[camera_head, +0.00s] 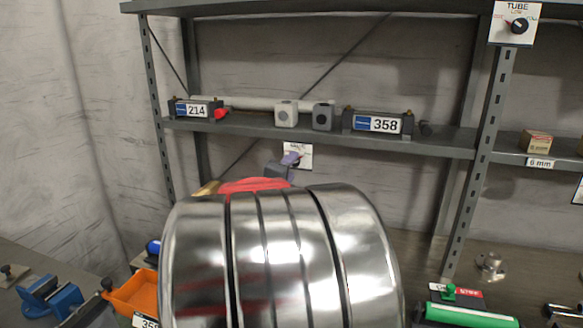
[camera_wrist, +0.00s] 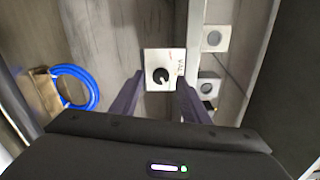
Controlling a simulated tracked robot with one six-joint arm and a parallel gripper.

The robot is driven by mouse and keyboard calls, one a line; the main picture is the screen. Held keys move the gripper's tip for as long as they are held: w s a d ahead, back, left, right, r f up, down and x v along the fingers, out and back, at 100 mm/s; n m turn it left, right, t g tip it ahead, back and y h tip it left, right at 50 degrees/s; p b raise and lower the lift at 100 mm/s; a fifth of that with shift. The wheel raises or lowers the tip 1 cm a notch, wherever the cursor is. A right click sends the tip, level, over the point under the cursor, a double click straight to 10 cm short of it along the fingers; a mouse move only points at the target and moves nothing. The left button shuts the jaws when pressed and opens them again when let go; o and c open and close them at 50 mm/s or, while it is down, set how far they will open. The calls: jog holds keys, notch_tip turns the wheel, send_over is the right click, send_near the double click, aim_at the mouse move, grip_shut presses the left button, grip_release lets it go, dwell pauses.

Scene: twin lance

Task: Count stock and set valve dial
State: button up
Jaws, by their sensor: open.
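A white plate with a black round dial (camera_wrist: 160,76) is in the middle of the wrist view; the writing along its right edge looks like "VALVE". A pale mark shows on the knob. My gripper (camera_wrist: 159,84) is open, its two purple-grey fingers on either side of the knob, with no visible contact. In the head view the plate (camera_head: 304,153) hangs below the shelf, partly hidden behind my gripper (camera_head: 290,158). Another dial plate marked "TUBE" (camera_head: 513,24) is on the upper right post. Holders labelled 214 (camera_head: 196,109) and 358 (camera_head: 378,124) stand on the shelf.
Two blocks with round faces, light (camera_head: 286,114) and dark (camera_head: 323,117), sit between the holders on the shelf (camera_head: 250,126). A blue coil (camera_wrist: 90,91) lies left in the wrist view. An orange bin (camera_head: 135,295) and a green item (camera_head: 470,316) are low in front.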

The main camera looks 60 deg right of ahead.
jog(key=s+a, duration=0.1)
jog(key=a, duration=1)
jog(key=shift+s+a, duration=0.15)
jog(key=shift+s, duration=0.2)
jog(key=w+a+f+n+t+y, duration=0.2)
jog(key=w+a+n+t+y, duration=0.65)
jog(key=w+a+n, duration=0.7)
jog(key=w+a+f+n+t+y, duration=0.1)
jog(key=w+a+f+n+y, duration=0.15)
jog(key=a+n+y, duration=0.85)
jog(key=s+a+f+n+g+h, duration=0.1)
jog(key=s+a+f+n+g, duration=0.2)
jog(key=s+a, duration=0.5)
jog(key=s+a+f+n+g, duration=0.3)
jog(key=s+a+f+n, duration=0.3)
jog(key=s+a, duration=0.2)
jog(key=shift+a+f+g+h, duration=0.15)
jog(key=shift+a+g+h, duration=0.2)
jog(key=shift+a, duration=0.35)
